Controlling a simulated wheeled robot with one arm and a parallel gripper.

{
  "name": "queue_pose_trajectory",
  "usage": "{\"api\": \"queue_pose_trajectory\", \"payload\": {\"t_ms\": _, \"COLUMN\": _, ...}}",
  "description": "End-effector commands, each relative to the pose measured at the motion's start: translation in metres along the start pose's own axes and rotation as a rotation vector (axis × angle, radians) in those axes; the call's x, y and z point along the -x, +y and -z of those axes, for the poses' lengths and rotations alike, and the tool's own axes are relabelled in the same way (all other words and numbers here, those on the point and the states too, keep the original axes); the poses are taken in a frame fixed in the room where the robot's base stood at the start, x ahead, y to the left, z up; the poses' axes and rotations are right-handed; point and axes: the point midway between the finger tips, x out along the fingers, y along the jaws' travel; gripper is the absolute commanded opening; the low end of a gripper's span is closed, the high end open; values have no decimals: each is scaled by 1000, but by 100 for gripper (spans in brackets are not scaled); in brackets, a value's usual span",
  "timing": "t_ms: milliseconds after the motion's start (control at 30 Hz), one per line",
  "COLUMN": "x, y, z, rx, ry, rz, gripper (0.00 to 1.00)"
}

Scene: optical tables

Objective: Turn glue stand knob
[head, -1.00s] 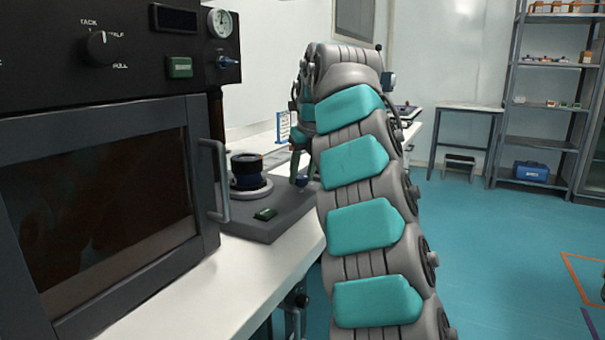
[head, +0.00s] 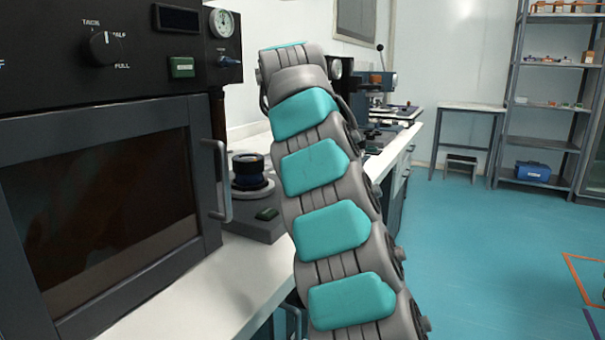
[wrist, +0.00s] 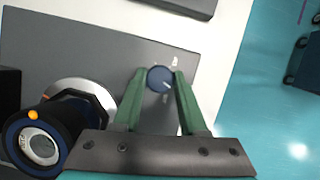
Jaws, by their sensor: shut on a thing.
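The glue stand is a grey base plate (wrist: 95,45) on the white bench; its edge also shows in the head view (head: 245,228). A small round blue knob (wrist: 160,79) with a pale pointer line sits near the plate's edge, with small white marks beside it. My gripper (wrist: 159,77) has its green fingers shut on the knob, one on each side. In the head view my arm hides the gripper and the knob. A black and blue cylinder on a metallic disc (head: 248,170) stands on the plate; it is at lower left in the wrist view (wrist: 45,135).
A black oven-like unit (head: 100,190) with a protruding door handle (head: 222,180) stands left of my arm. Other bench equipment (head: 375,85) is behind my arm. The blue floor at right is mostly clear.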

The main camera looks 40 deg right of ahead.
Motion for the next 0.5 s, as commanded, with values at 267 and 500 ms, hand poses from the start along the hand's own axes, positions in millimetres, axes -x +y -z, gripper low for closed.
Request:
{"api": "queue_pose_trajectory", "payload": {"t_ms": 267, "x": 1, "y": 1, "z": -1, "rx": -56, "ry": -2, "rz": 20, "gripper": 0}}
{"api": "queue_pose_trajectory", "payload": {"t_ms": 500, "x": 1, "y": 0, "z": -1, "rx": -67, "ry": -3, "rz": 26, "gripper": 0}}
